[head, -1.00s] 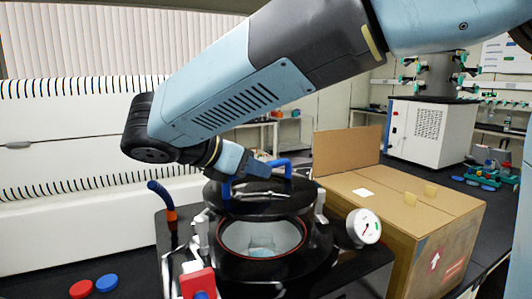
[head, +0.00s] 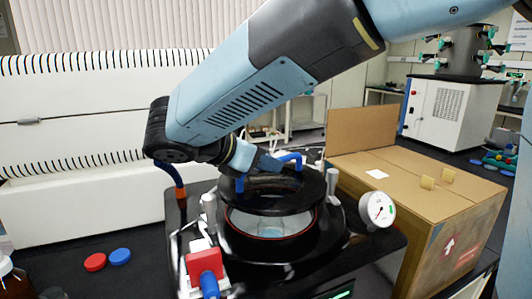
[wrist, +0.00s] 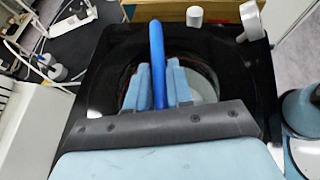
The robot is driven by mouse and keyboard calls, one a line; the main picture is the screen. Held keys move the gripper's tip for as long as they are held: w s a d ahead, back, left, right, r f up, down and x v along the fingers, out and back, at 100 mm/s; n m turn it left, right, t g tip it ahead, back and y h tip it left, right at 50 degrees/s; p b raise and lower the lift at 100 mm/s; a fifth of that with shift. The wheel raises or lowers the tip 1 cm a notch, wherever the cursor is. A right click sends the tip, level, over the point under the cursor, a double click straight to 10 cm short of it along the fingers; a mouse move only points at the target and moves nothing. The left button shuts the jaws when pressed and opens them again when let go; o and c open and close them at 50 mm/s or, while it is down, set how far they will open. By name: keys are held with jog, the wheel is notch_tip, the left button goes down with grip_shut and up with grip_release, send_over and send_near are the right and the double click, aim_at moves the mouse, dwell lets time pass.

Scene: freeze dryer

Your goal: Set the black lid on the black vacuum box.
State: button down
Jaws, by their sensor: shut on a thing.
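The black lid (head: 300,192) is a round disc with a blue handle (head: 291,158). My gripper (head: 268,165) is shut on this handle and holds the lid above the black vacuum box (head: 250,250). A gap shows between the lid's front edge and the box's round opening, whose red-brown ring (head: 268,236) is partly covered. Whether the lid's back edge touches the box is hidden. In the wrist view, the blue handle (wrist: 157,50) stands between the two pale blue fingers of my gripper (wrist: 158,75).
A pressure gauge (head: 379,208) and white valves stand on the box's sides. A red and blue valve (head: 205,264) is in front. Red (head: 95,262) and blue (head: 120,256) caps lie at left.

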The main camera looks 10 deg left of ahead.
aim_at(266, 182)
jog(key=shift+f, duration=2.35)
jog(key=shift+s+f, duration=0.1)
jog(key=shift+f, duration=0.6)
dwell(0.4)
jog(key=c, duration=0.9)
grip_release()
jog(key=shift+r, duration=0.35)
notch_tip(266, 182, up, 2)
jog(key=shift+r, duration=0.2)
jog(key=s+d+r, duration=0.1)
jog(key=r, duration=0.1)
jog(key=s+d+r, duration=0.1)
jog(key=s+r, duration=0.2)
jog(key=r, duration=0.1)
jog(key=shift+s+d, duration=0.15)
jog(key=shift+d, duration=0.25)
jog(key=s+d+r, duration=0.1)
jog(key=s, duration=0.1)
jog(key=s+d+r, duration=0.1)
jog(key=s+d, duration=0.1)
jog(key=s, duration=0.1)
jog(key=s+d+r, duration=0.1)
jog(key=s, duration=0.1)
jog(key=shift+s+d+r, duration=0.25)
jog(key=shift+d+r, duration=0.1)
jog(key=shift+r, duration=0.05)
